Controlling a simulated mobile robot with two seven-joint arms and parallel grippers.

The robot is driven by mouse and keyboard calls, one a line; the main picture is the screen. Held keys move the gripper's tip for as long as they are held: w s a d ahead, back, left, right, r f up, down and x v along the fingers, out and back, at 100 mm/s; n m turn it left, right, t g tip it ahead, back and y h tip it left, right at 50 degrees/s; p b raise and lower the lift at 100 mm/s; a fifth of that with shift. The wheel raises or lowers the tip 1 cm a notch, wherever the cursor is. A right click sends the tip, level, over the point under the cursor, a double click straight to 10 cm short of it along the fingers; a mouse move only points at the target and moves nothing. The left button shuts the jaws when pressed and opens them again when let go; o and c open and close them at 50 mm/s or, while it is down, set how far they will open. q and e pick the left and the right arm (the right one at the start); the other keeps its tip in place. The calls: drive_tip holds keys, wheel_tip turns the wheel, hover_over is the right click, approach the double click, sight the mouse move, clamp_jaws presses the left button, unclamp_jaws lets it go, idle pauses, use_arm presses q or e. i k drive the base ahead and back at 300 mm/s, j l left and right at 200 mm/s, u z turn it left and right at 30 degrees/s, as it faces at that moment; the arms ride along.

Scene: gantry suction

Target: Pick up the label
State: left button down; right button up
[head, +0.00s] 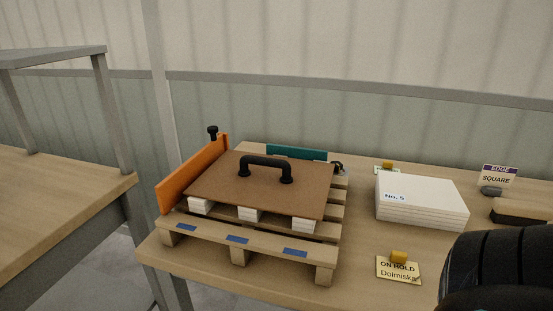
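A cream label (398,272) reading "ON HOLD" and what looks like "Dolmiska" lies near the front edge of the table, with a yellow knob or clip (399,257) at its top edge. A second, smaller label (381,171) with a similar yellow piece (388,166) lies farther back, partly hidden behind the white stack; its text is not readable. Neither of my grippers shows. A black ribbed shape at the bottom right, apparently part of my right arm, is close to the right of the front label.
A wooden pallet (240,251) carries a brown board (222,190) with a black handle (265,163), between an orange panel (190,177) and a teal panel (297,152). A white stack (425,200) marked "No. 5", an "EDGE SQUARE" sign (498,176) and a dark block (521,211) stand right.

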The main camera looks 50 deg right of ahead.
sight(396, 267)
drive_tip(key=z, duration=2.35)
drive_tip(key=u, duration=0.7)
drive_tip(key=l+u, duration=0.1)
drive_tip(key=u, duration=0.3)
drive_tip(key=k+l+u, duration=0.1)
drive_tip(key=u, duration=0.7)
drive_tip(key=k+l, duration=0.75)
drive_tip(key=k, duration=0.15)
drive_tip(key=i, duration=0.45)
